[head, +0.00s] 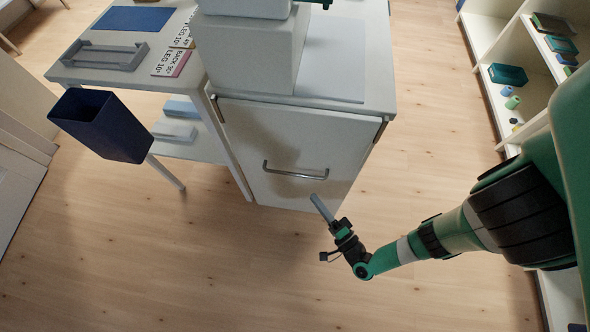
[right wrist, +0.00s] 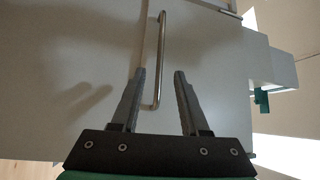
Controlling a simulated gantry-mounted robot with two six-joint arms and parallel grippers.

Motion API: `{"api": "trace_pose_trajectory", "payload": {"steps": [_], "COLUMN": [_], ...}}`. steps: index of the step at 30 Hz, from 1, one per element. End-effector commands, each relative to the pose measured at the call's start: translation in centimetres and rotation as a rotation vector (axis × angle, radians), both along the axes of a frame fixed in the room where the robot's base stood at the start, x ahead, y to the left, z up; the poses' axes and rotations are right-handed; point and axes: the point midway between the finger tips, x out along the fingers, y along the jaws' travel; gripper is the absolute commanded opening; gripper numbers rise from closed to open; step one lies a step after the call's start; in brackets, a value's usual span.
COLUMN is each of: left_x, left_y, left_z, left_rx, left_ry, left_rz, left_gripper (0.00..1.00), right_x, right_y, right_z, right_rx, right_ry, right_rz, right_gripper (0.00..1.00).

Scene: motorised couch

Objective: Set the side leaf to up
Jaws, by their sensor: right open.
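The side leaf (head: 285,150) is a white panel hanging down below the worktop edge, with dark brackets at its upper corners. Its silver bar handle (head: 297,174) runs across the lower part of the panel. My right gripper (head: 320,207) is at the handle's lower right in the head view. In the right wrist view my right gripper (right wrist: 160,85) is open and empty. One end of the handle (right wrist: 161,60) appears between its fingers there; I cannot tell the gap in depth. My left gripper is not in view.
A dark blue bin (head: 100,125) hangs at the left of the white table. A grey tray (head: 105,55) and label cards lie on the tabletop. Shelves (head: 500,75) with small items stand at the right. The wooden floor before the leaf is clear.

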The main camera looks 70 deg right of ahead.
Motion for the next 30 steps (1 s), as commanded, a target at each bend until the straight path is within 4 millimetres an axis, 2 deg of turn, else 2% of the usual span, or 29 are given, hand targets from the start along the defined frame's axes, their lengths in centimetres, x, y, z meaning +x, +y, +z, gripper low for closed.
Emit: {"api": "trace_pose_trajectory", "payload": {"steps": [14, 21, 30], "left_x": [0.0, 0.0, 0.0], "left_y": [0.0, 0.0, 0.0], "left_z": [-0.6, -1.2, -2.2], "left_rx": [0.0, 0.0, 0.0], "left_ry": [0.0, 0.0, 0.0], "left_rz": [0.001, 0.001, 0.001], "left_gripper": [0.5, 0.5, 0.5], "right_x": [2.3, 4.7, 8.8], "right_y": [-1.8, -3.5, -6.1], "right_z": [0.4, 0.8, 1.4], "right_rx": [0.0, 0.001, 0.0], "right_ry": [-0.001, -0.004, -0.003], "right_rz": [-0.011, -0.011, -0.004], "right_gripper": [0.45, 0.45, 0.45]}}
